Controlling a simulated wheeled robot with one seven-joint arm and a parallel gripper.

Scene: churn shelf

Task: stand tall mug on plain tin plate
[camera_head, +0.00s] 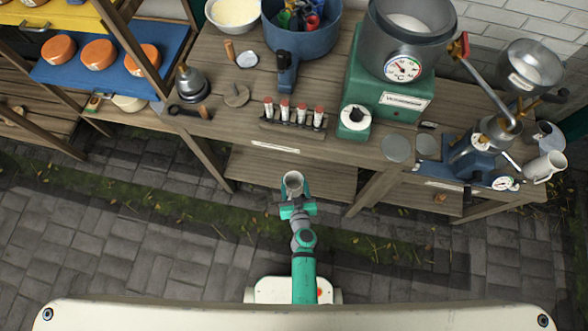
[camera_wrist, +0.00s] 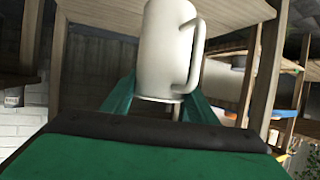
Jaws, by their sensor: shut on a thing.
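My gripper (camera_head: 295,194) is shut on a white mug (camera_head: 293,179) in front of the bench, clear of the bench top. In the wrist view the tall white mug (camera_wrist: 165,50) stands between my green fingers (camera_wrist: 157,98), its handle to the right and its top cut off by the frame edge. In the head view its open mouth faces up. Two flat grey discs lie on the bench to the right, a left one (camera_head: 396,149) and a right one (camera_head: 427,146). Either may be the tin plate; I cannot tell which is plain.
A green scale-like machine (camera_head: 385,90) with a metal pot stands behind the discs. A rack of small tubes (camera_head: 292,115) stands near the front edge. Another white mug (camera_head: 545,167) is at the far right. A blue clamp-like device (camera_head: 470,155) stands right of the discs.

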